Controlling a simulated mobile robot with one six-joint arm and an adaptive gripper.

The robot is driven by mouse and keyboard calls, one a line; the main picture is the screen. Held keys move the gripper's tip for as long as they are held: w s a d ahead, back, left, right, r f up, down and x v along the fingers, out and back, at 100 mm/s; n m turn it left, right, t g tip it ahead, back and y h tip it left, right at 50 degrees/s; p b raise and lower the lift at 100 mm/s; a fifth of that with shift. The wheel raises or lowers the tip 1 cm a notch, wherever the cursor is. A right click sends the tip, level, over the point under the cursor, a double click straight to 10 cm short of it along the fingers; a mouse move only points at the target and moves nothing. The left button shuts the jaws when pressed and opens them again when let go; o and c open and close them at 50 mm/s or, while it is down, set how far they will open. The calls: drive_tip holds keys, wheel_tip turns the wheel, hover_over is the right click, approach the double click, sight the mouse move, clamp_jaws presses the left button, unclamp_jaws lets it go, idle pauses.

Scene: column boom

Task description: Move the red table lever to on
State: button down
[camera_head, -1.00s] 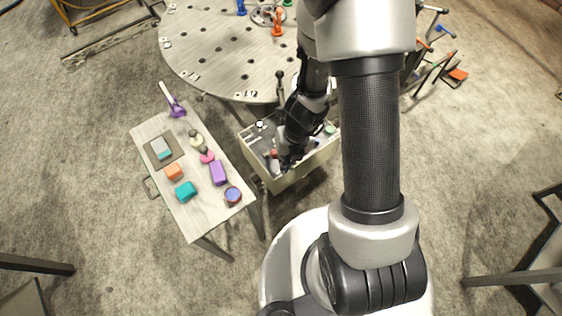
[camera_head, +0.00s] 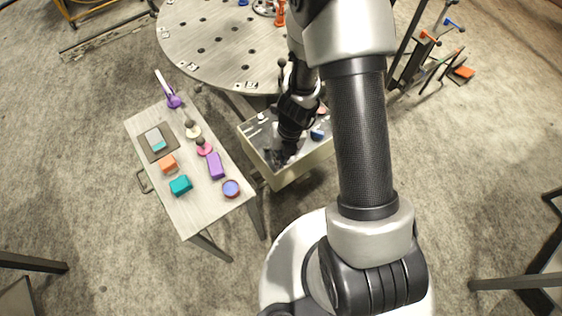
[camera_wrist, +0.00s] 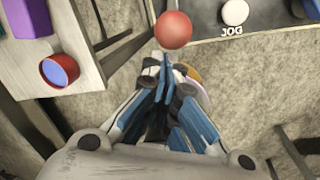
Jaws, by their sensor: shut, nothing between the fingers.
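In the head view my gripper (camera_head: 279,158) is low over the left part of the pale box-shaped control table (camera_head: 302,168). The red knob is hidden there behind my gripper, so the lever's position cannot be read.
The control table bears a white JOG button (camera_wrist: 235,12) and a blue part (camera_head: 317,135). A side table (camera_head: 205,215) at left holds a purple lever (camera_head: 173,101), coloured blocks and a round blue-and-red piece (camera_head: 231,188). A large round perforated table (camera_head: 215,50) stands behind.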

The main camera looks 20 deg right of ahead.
drive_tip(key=shift+w, duration=0.2)
drive_tip(key=shift+r, duration=0.15)
